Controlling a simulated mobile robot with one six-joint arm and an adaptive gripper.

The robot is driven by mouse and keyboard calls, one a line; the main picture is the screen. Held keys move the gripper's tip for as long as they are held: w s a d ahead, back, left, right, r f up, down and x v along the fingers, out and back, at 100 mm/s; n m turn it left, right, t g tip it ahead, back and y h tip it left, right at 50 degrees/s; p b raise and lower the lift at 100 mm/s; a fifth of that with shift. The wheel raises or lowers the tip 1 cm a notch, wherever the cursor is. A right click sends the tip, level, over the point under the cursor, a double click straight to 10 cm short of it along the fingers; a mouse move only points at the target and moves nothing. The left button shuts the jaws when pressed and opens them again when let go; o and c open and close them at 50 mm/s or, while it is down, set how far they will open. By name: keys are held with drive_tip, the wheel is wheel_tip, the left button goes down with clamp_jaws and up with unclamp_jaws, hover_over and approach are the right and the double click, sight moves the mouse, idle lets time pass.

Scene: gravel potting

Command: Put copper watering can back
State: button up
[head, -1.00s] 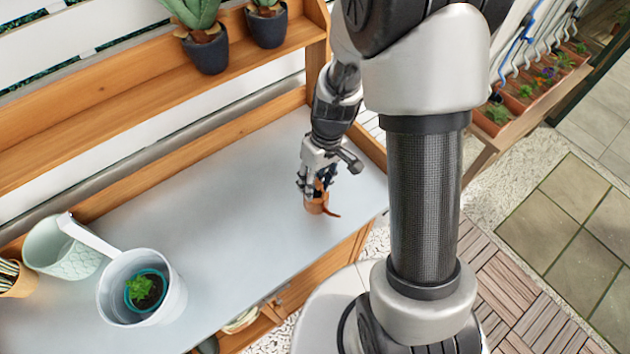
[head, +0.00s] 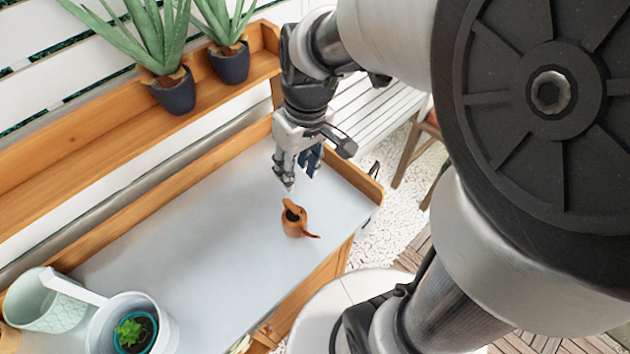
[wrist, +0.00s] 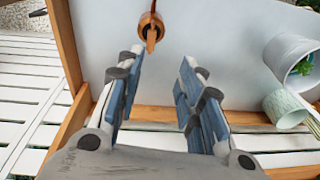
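The copper watering can (head: 293,222) stands upright on the grey top of the potting bench (head: 215,205), near its right end. In the wrist view the can (wrist: 151,27) shows at the top, beyond the fingertips, partly cut off by the picture edge. My gripper (head: 285,184) is above and behind the can, apart from it. In the wrist view its two blue-padded fingers (wrist: 160,72) are spread with nothing between them.
A white pot (head: 166,328) holding a small potted plant (head: 131,332) and a pale green pot (head: 35,306) stand at the bench's left end. Two potted aloes (head: 172,92) sit on the wooden shelf above. The middle of the bench top is clear. A raised wooden edge runs along its back and right side.

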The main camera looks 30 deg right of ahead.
drive_tip(key=s+r+m+t+h, duration=0.1)
drive_tip(key=s+r+m+t, duration=0.1)
drive_tip(key=s+r, duration=0.6)
drive_tip(key=s+t, duration=0.1)
drive_tip(key=s, duration=0.3)
drive_tip(key=shift+a+r+m+t, duration=0.15)
drive_tip(key=shift+a+m+t, duration=0.15)
wheel_tip(320, 180, down, 3)
drive_tip(key=b, duration=0.3)
drive_tip(key=shift+a, duration=0.15)
